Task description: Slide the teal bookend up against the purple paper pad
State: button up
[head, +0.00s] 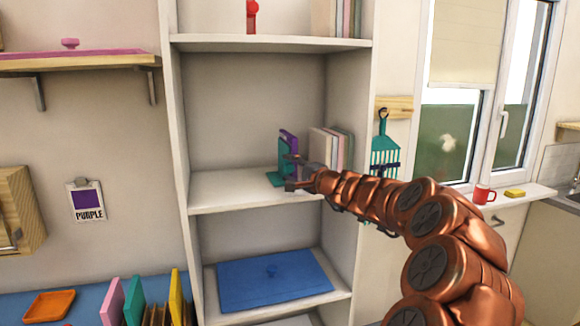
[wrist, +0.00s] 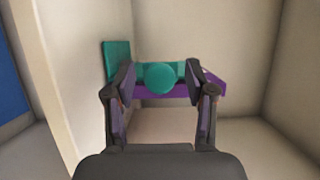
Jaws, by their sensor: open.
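The teal bookend (head: 283,163) stands on the middle shelf, its flat foot on the board. The purple paper pad (head: 290,139) stands just behind it, mostly hidden by it and my gripper. My gripper (head: 294,172) is open at the bookend. In the wrist view, a round teal knob (wrist: 160,78) on the bookend lies between the open fingers (wrist: 160,84), with a teal panel (wrist: 117,60) to the left. The purple pad (wrist: 212,86) shows beyond the knob and to its right. I cannot tell whether fingers touch the knob or the bookend touches the pad.
Several pale books (head: 325,148) stand right of the pad on the same shelf (head: 225,190). The shelf is clear to the left. A blue lidded item (head: 275,280) lies on the shelf below. The unit's side walls enclose the space.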

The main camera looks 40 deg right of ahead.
jog(key=shift+w, duration=0.35)
grip_shut()
dwell(0.3)
